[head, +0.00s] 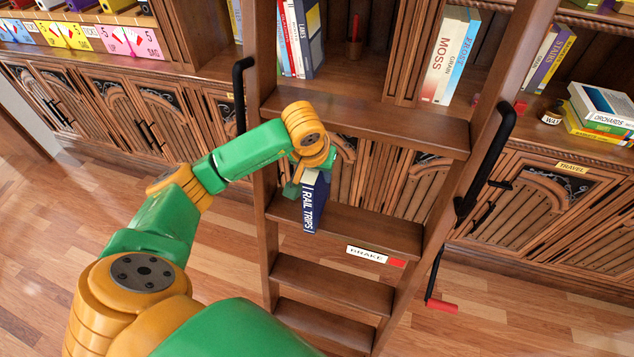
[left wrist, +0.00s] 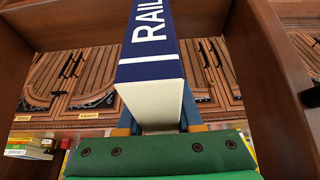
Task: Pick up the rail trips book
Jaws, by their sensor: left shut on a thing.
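The rail trips book (head: 312,204) is dark blue with white lettering on its spine. In the head view it is upright at the ladder (head: 365,118), just in front of a step. My left gripper (head: 311,177) is above it and shut on its upper end. In the left wrist view the book (left wrist: 150,50) extends away from the gripper (left wrist: 158,125), with its white page edge facing the camera. Whether the book's lower end touches the ladder step is unclear. My right gripper is not in view.
The wooden ladder has several steps, black handrails (head: 487,160) and a brake sign (head: 367,254) with a red lever (head: 441,305). Shelves behind hold books such as Moss (head: 441,58). A stack of books (head: 602,107) lies at right. Floor at left (head: 30,220) is clear.

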